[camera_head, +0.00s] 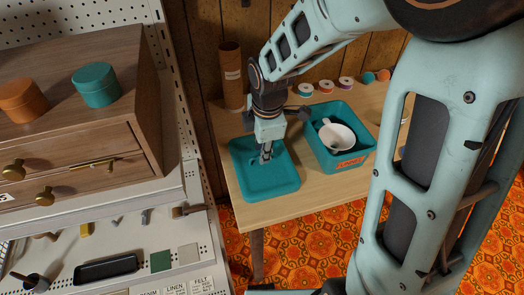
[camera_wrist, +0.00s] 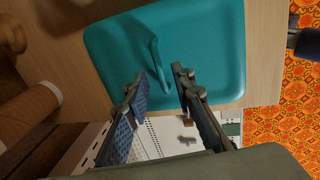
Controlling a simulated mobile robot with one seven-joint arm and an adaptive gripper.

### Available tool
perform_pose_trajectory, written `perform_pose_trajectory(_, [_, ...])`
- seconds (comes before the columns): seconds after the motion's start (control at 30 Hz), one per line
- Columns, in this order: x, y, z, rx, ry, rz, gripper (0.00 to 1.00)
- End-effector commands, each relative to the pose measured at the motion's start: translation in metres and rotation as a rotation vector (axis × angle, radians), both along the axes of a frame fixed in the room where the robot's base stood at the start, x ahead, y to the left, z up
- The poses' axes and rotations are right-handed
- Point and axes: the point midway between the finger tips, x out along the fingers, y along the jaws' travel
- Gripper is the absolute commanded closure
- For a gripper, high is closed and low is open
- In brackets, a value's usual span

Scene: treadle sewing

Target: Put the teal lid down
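The teal lid (camera_head: 264,180) is a rounded square with a raised handle, and it appears to lie flat on the wooden table. My gripper (camera_head: 266,157) is directly above its middle, pointing down. In the wrist view, the lid (camera_wrist: 205,40) fills the upper middle, with its handle (camera_wrist: 158,62) upright. My gripper (camera_wrist: 158,80) has its two fingers apart, with the handle just beyond and between the fingertips. A gap shows on both sides of the handle, so the fingers do not grip it.
A brown cardboard tube (camera_head: 231,75) stands at the back left. Several thread spools (camera_head: 325,86) line the back edge. A wooden drawer cabinet (camera_head: 140,60) is at left.

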Motion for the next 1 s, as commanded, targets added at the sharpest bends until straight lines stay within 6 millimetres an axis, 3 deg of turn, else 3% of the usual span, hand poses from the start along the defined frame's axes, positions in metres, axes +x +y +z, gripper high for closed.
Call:
perform_pose_trajectory(0.2, [-0.008, -0.003, 0.052, -0.001, -0.005, 0.001, 0.77])
perform_pose_trajectory(0.43, [-0.016, -0.005, 0.090, 0.000, -0.004, -0.001, 0.77])
perform_pose_trajectory(0.6, [-0.019, -0.006, 0.101, -0.001, -0.002, 0.001, 0.77])
perform_pose_trajectory(1.0, [-0.015, -0.008, 0.104, 0.000, -0.012, -0.011, 0.77])
